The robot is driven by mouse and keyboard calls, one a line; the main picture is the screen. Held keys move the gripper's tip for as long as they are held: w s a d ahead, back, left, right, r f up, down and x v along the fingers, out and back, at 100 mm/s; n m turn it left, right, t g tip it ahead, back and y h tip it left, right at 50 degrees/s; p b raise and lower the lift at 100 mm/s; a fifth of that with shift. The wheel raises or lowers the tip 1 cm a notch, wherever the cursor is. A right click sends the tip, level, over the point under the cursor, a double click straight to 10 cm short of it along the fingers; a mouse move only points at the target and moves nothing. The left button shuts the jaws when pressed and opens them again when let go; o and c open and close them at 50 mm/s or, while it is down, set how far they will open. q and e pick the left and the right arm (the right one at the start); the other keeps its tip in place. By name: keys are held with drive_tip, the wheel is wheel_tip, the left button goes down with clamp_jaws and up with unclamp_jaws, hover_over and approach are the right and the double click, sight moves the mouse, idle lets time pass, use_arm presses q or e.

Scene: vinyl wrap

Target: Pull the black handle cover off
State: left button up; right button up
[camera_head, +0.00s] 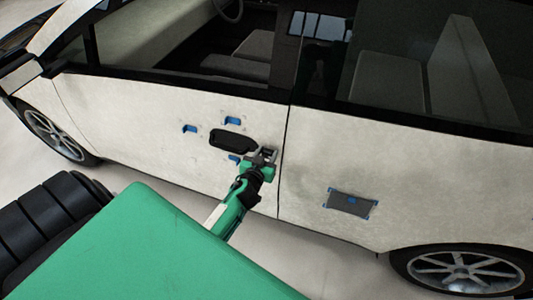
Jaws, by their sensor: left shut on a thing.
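The black handle cover (232,139) is a dark, elongated piece at the middle of the car's white front door (150,125). My left gripper (263,156) is at the right end of the cover, near the door's rear seam. It is shut on the cover's right end, and its fingers hide that end. I cannot tell whether the cover is flush with the door or slightly off it. My right gripper is not in view.
Small blue tabs (232,121) are on the door around the cover, with one at its left (190,129) and one partly behind my gripper. A grey patch with blue corners (351,204) is on the rear door. The front wheel (54,135) and rear wheel (465,272) stand on open grey floor.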

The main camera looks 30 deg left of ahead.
use_arm(q)
drive_tip(key=shift+s+d+r, duration=0.1)
drive_tip(key=shift+s+r, duration=0.05)
drive_tip(key=shift+s, duration=0.4)
drive_tip(key=p+v, duration=0.1)
drive_tip(key=v, duration=0.6)
idle(1.0)
drive_tip(key=shift+w+r, duration=0.1)
idle(0.4)
